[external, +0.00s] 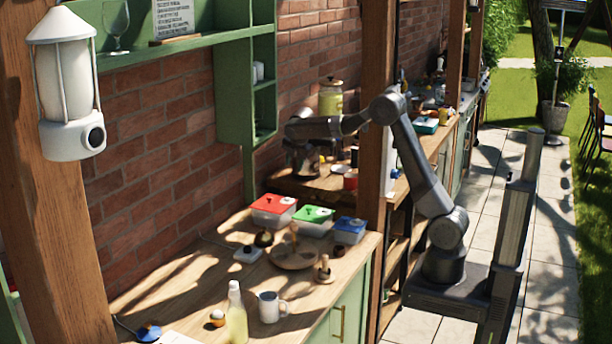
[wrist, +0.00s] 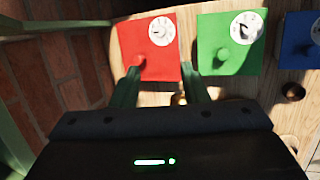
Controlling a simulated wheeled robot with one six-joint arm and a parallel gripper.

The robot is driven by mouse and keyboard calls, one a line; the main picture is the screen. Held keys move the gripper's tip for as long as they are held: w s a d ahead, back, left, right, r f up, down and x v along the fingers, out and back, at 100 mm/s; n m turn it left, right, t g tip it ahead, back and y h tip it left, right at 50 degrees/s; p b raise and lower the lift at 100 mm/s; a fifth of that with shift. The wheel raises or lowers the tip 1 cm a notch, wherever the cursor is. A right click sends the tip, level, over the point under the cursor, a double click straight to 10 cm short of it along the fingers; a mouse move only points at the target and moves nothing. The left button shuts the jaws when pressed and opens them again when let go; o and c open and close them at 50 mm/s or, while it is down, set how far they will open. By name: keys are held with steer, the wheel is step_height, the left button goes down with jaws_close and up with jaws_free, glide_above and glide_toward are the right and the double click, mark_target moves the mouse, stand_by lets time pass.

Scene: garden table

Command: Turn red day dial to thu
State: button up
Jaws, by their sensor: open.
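The red box (external: 273,204) stands on the wooden counter near the brick wall, at the left of a row of three boxes. The dial's markings and setting are too small to read. My gripper (wrist: 160,74) is open and empty, its two green-looking fingers apart at the near edge of the red lid in the picture. In the external view my gripper (external: 303,165) hangs above and behind the boxes.
A green box (wrist: 222,45) and a blue box (external: 350,230) stand to the right of the red one. A round wooden board (external: 293,258), a glass bottle (external: 236,315) and a white mug (external: 269,307) stand nearer. A wooden post (external: 376,90) rises beside my arm.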

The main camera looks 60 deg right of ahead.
steer(key=f+n, duration=0.2)
steer(key=n, duration=0.8)
glide_toward(287, 198)
steer(key=x, duration=0.8)
jaws_close()
